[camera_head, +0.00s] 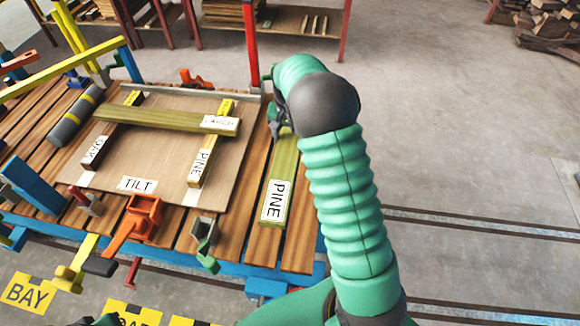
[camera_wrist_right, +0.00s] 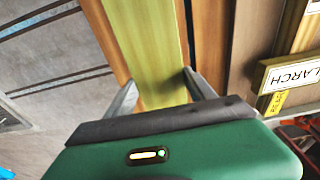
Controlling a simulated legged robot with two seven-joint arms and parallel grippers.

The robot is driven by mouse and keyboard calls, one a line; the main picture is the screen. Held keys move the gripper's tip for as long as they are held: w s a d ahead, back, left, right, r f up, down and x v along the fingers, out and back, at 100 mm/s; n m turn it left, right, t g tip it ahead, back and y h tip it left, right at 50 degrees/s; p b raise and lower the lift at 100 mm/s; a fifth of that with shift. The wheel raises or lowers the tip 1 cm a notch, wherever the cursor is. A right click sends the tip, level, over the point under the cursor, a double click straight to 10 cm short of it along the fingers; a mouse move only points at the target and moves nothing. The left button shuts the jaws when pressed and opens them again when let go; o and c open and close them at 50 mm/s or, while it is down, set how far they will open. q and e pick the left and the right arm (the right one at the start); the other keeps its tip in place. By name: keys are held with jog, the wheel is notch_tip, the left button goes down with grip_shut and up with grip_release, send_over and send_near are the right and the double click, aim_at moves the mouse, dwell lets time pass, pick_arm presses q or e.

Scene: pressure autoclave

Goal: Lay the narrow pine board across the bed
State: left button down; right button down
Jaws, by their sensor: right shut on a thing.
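A green-yellow pine board (camera_head: 284,165) with a PINE label lies lengthwise at the right side of the slatted bed (camera_head: 236,225). My right gripper (camera_head: 280,122) is at its far end, partly hidden by my own green arm. In the right wrist view, the fingers (camera_wrist_right: 160,88) stand on either side of the board (camera_wrist_right: 147,45), shut on it. A dark green part at the bottom left edge of the head view looks like my left gripper (camera_head: 95,320); its jaws cannot be made out.
A plywood sheet (camera_head: 160,165) on the bed carries a LARCH board (camera_head: 160,118) lying across an OAK strip (camera_head: 95,150) and another PINE-labelled strip (camera_head: 207,165). Orange and green clamps (camera_head: 142,215) line the front edge. A grey roller (camera_head: 77,115) lies at left. Open floor is at right.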

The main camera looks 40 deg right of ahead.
notch_tip(320, 180, down, 10)
jog(key=shift+r+b, duration=0.2)
jog(key=shift+b, duration=0.65)
jog(key=shift+c, duration=1.6)
grip_release()
jog(key=r, duration=0.4)
jog(key=a+r+p, duration=0.1)
jog(key=r, duration=0.3)
jog(key=r+p, duration=0.1)
jog(key=r, duration=0.3)
jog(key=shift+s+a, duration=0.15)
jog(key=shift+s, duration=0.25)
jog(key=s+a+f+n+t+y, duration=0.1)
jog(key=s+a+n, duration=0.4)
jog(key=s+a, duration=0.45)
jog(key=s+a+f+n+t, duration=0.1)
jog(key=s+a+n, duration=0.45)
jog(key=a, duration=0.75)
jog(key=w+p+v, duration=0.2)
jog(key=p+v, duration=0.9)
jog(key=p, duration=0.1)
jog(key=shift+r, duration=0.5)
